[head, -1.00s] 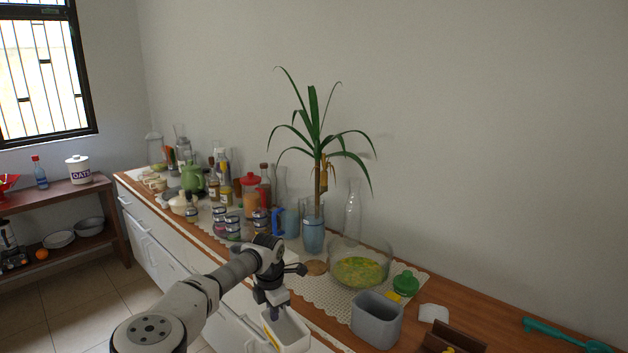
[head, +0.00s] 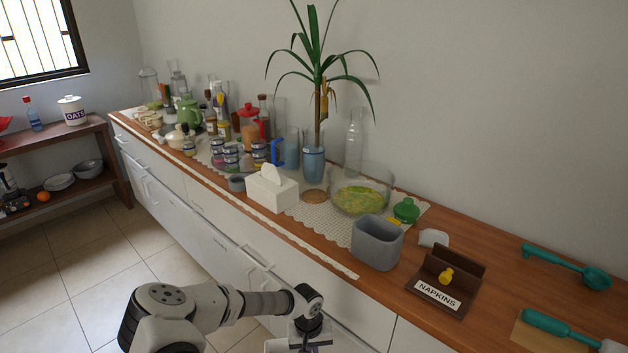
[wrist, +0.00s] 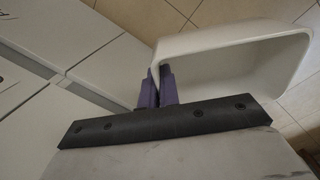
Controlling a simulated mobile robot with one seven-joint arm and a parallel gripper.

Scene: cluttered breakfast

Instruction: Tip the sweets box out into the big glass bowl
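The big glass bowl (head: 384,186) stands on the lace runner near the wall. Small yellow-green pieces (head: 357,199) lie in it. The white sweets box (wrist: 235,42) is in the wrist view. My gripper (wrist: 162,82) has its purple fingers closed on one wall of the box. The box is tilted, its mouth toward the camera; the part of its inside that shows is bare and white. In the head view my gripper is at the bottom edge, in front of the counter and below its top; its fingers and most of the box are cut off.
A grey bin (head: 377,245), tissue box (head: 271,190), napkin holder (head: 440,284) and green-lidded jar (head: 406,210) stand round the bowl. A tall plant (head: 314,160) and glass bottle (head: 354,145) stand behind. The floor (head: 90,260) before the drawers is clear.

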